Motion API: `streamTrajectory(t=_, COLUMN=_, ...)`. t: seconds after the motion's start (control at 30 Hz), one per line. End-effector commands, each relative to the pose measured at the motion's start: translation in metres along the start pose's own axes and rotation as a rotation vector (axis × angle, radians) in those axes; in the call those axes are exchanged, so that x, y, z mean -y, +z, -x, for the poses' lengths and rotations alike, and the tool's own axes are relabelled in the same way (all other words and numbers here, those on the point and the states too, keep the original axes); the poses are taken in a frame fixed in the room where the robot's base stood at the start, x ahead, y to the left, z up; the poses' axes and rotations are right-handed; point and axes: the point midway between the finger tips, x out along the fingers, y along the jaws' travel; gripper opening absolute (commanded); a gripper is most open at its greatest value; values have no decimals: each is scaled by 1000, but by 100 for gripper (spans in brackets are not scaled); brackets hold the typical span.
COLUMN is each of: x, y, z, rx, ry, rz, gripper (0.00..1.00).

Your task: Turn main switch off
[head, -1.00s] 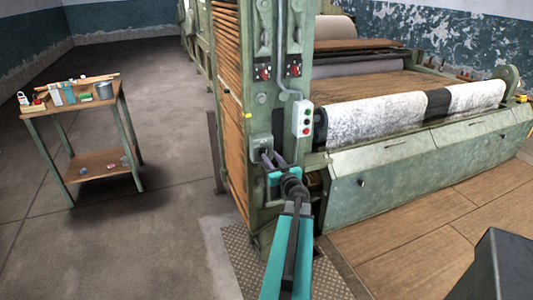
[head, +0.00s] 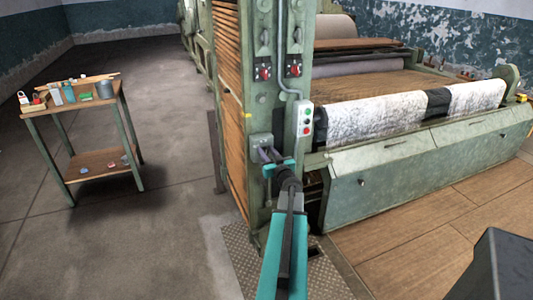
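A small grey box (head: 262,142) is mounted low on the green machine post, and I cannot read any label on it. My gripper (head: 267,154) is right at the lower front of this box, with its dark fingers pointing at it. The fingers and wrist hide the part of the box they face, so any handle there and any contact are unclear. Higher on the post are two dark plates with red rotary knobs, a left knob (head: 265,73) and a right knob (head: 295,70). I cannot tell which control is the main switch.
A pale push-button box (head: 305,119) with green and red buttons sits just right of my gripper. The machine's green front cover (head: 420,160) extends to the right. A small workbench (head: 97,160) with items stands left, with clear floor between.

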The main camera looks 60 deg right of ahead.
Motion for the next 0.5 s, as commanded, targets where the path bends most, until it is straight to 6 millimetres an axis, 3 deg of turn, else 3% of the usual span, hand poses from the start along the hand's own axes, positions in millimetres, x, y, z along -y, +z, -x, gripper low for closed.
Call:
streamTrajectory(t=0.03, x=0, y=0, z=0, rx=0, ry=0, rz=0, gripper=20)
streamTrajectory(t=0.17, x=0, y=0, z=0, rx=0, ry=0, rz=0, gripper=0)
streamTrajectory(t=0.3, x=7, y=0, z=6, rx=1, ry=-1, rz=0, gripper=0)
streamTrajectory(t=0.5, x=2, y=1, z=0, rx=1, ry=-3, rz=10, gripper=0)
